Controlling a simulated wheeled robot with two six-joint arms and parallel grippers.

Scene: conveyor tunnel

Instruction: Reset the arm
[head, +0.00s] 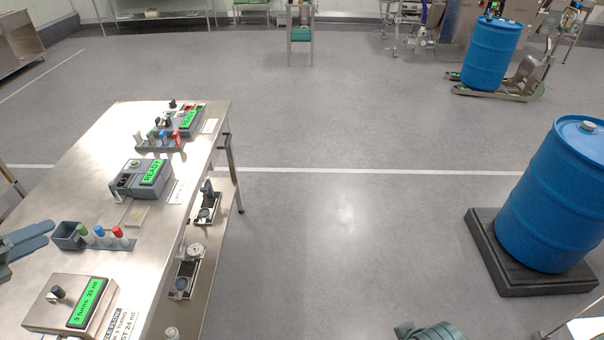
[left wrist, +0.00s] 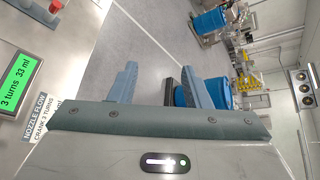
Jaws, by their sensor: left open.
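My left gripper (head: 28,240) reaches in at the left edge of the head view, over the near left part of the steel table (head: 112,212). Its two blue-grey fingers are apart with nothing between them. In the left wrist view, the open fingers (left wrist: 160,88) point out over the floor, with a blue drum far behind them.
On the table are a box reading "3 turns 33 ml" (head: 70,305), a "READY" box (head: 142,178), a grey cup (head: 68,235) and colour-capped vials. A blue drum (head: 555,195) stands on a black platform (head: 520,290). The floor between is clear.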

